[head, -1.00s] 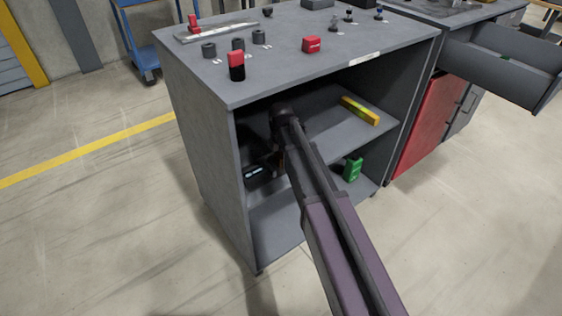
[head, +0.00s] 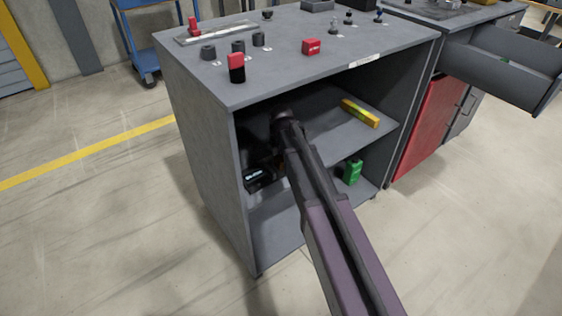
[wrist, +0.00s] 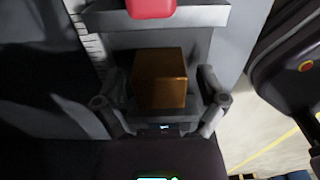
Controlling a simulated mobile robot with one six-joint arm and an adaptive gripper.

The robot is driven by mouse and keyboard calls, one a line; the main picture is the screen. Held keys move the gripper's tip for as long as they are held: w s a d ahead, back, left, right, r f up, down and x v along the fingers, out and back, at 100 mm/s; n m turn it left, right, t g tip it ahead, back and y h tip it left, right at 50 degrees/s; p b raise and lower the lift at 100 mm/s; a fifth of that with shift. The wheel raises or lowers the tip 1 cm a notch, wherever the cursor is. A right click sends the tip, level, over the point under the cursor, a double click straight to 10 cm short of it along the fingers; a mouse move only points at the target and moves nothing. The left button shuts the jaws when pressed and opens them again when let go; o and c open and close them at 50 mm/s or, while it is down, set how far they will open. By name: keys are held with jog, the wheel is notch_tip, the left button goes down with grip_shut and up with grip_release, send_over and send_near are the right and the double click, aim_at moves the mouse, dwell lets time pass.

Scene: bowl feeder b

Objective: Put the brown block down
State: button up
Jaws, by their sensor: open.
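The brown block (wrist: 160,78) shows in the wrist view as a plain cube-like shape in the middle, in front of a grey surface. My gripper (wrist: 161,88) is open around it, with one finger to the left of the block and one to the right. A gap shows between the block and each finger. In the head view my arm reaches into the open front of the grey cabinet (head: 205,150), and the block cannot be made out there. What the block rests on is not clear.
The cabinet top holds a red block (head: 311,47) and several dark parts. An open drawer (head: 500,70) juts out at right.

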aim_at(281, 158)
jog(key=shift+r, duration=0.2)
notch_tip(281, 158, up, 12)
jog(key=p, duration=1.2)
jog(key=shift+s, duration=0.1)
dwell(0.6)
jog(key=s+d+m, duration=1.7)
jog(key=s+m, duration=0.1)
jog(key=m, duration=0.7)
